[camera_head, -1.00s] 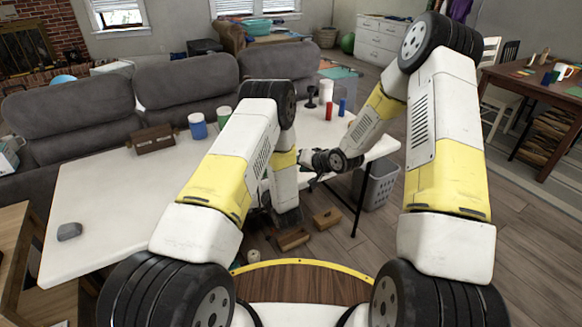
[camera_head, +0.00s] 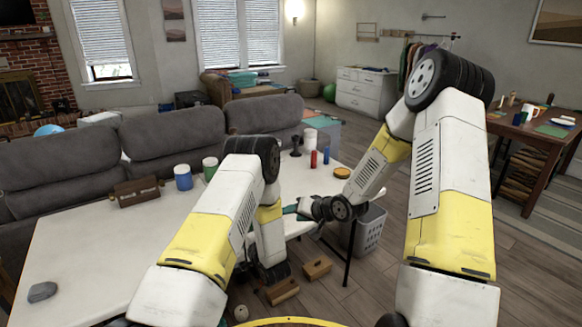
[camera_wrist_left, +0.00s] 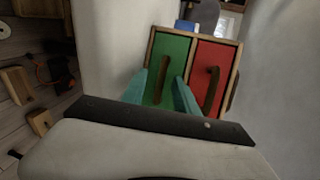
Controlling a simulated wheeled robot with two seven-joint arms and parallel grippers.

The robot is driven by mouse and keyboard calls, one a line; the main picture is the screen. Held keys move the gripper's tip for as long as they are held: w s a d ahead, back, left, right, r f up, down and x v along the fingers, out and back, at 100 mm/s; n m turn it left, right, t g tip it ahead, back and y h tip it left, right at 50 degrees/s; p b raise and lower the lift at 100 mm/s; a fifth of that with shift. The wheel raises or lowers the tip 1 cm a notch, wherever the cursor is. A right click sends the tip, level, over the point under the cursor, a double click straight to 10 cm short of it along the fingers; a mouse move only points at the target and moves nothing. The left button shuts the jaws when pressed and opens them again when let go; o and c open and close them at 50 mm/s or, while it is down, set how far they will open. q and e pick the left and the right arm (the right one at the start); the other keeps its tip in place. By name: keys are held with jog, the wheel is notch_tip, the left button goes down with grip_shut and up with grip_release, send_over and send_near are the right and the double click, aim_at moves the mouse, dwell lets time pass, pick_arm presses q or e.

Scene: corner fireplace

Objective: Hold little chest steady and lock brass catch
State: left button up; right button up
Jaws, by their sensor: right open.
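A small brown wooden box (camera_head: 137,191), which looks like the little chest, stands upright on the white table (camera_head: 75,240) toward the sofa. Its brass catch is too small to make out. My right gripper (camera_head: 293,210) is at the table's right end, well apart from the box, open and empty, partly behind my left arm. My left gripper is hidden behind my arm in the head view. In the left wrist view its teal fingers (camera_wrist_left: 163,84) are apart, before a wooden unit (camera_wrist_left: 237,62) with green and red panels. A dark handle on the green panel shows between them.
Blue (camera_head: 183,177) and green-marked tubs stand right of the box. Red and blue cylinders (camera_head: 313,158) and a round orange item (camera_head: 342,172) are near the table's far right. A grey stone-like lump (camera_head: 42,291) lies at the front left. Wooden blocks (camera_head: 317,267) lie on the floor.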

pick_arm(q)
jog(key=shift+o, duration=0.3)
jog(key=o, duration=0.5)
jog(key=shift+d, duration=0.1)
